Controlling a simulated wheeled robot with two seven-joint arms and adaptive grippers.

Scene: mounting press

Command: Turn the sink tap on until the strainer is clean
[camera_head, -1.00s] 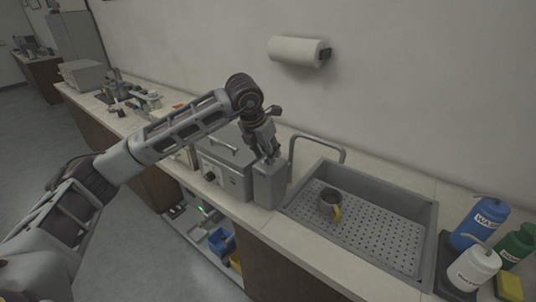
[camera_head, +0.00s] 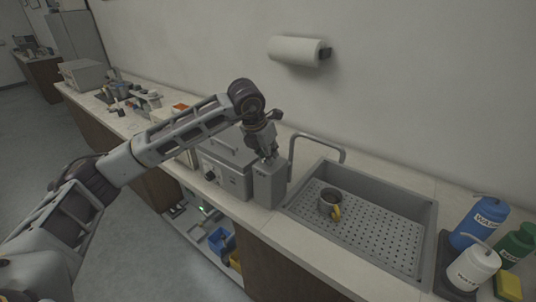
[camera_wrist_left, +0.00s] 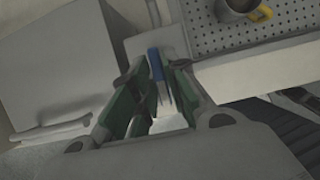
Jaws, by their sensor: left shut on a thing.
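The strainer (camera_head: 329,202), a small grey cup shape with a yellow handle, stands in the sink (camera_head: 375,228) on its perforated floor. It also shows at the top of the wrist view (camera_wrist_left: 240,8). The grey tap spout (camera_head: 320,140) arches over the sink's left end; I cannot make out any water. My left gripper (camera_head: 268,157) points down at the top of a grey block left of the sink. In the wrist view its green-padded fingers (camera_wrist_left: 157,85) are shut on a small blue piece (camera_wrist_left: 156,64), which looks like the tap handle, mostly hidden. My right gripper is not in view.
The grey block (camera_head: 270,188) stands between a grey lidded machine (camera_head: 226,170) and the sink. A blue bottle (camera_head: 478,222), a white bottle (camera_head: 472,267), a green bottle (camera_head: 516,244) and a yellow sponge (camera_head: 509,286) are right of the sink. A paper roll (camera_head: 295,50) hangs on the wall.

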